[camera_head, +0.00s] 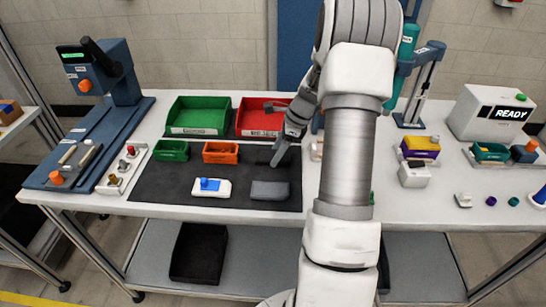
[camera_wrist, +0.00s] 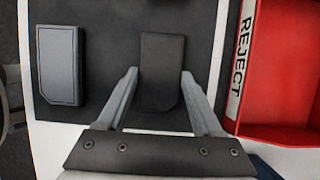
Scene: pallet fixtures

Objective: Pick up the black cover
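In the wrist view a black cover (camera_wrist: 161,65), a flat block with clipped corners at its near end, lies on the dark mat. My gripper (camera_wrist: 159,74) is open, with one finger on each side of the cover's near end; the right fingertip looks very close to its edge. I cannot tell whether either finger touches it. In the head view my gripper (camera_head: 279,152) is low over the mat's back right, and the black cover is hard to make out there. A dark grey cover (camera_wrist: 60,65) lies apart to the left; it also shows in the head view (camera_head: 270,190).
A red bin (camera_head: 262,117) marked REJECT stands just behind; its wall is close on the right in the wrist view (camera_wrist: 246,65). A green bin (camera_head: 199,115), small green (camera_head: 171,150) and orange (camera_head: 220,152) trays and a white-and-blue part (camera_head: 211,188) are to the left.

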